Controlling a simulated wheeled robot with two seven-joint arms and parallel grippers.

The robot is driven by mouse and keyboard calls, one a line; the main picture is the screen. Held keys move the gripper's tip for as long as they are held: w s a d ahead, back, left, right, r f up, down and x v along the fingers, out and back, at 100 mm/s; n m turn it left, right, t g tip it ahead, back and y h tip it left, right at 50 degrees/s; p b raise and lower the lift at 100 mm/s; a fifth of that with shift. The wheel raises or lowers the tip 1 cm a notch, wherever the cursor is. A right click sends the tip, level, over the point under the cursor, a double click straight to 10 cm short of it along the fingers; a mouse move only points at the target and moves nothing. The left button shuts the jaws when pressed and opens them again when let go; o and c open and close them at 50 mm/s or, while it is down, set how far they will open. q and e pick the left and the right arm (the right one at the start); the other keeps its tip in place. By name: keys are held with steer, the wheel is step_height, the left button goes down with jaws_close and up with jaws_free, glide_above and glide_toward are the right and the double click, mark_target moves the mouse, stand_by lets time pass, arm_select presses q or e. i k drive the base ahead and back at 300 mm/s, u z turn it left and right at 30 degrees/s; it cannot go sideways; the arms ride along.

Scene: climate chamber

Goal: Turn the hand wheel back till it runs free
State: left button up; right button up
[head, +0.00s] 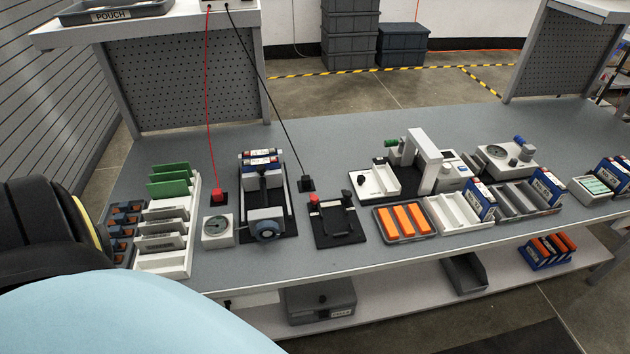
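The hand wheel (267,230) is a round blue-grey wheel with a dark centre. It sits at the front of a small press-like fixture (279,193) on a black base, left of the middle of the bench. Cells with blue, white and red markings (259,159) lie at the fixture's far end. A white box with a round dial (217,229) stands just left of the wheel. I cannot tell from this view how tight the wheel is. Neither of my grippers is in view.
Left of the dial is a white rack (176,255) with green and grey plates. Right of the wheel are a black fixture (334,219) and a tray of orange blocks (378,235). Red and black leads hang to red (218,195) and black (306,183) plugs behind.

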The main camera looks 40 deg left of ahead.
mark_target(265, 231)
steer(key=z, duration=0.85)
steer(key=i, duration=1.3)
steer(key=u, duration=3.75)
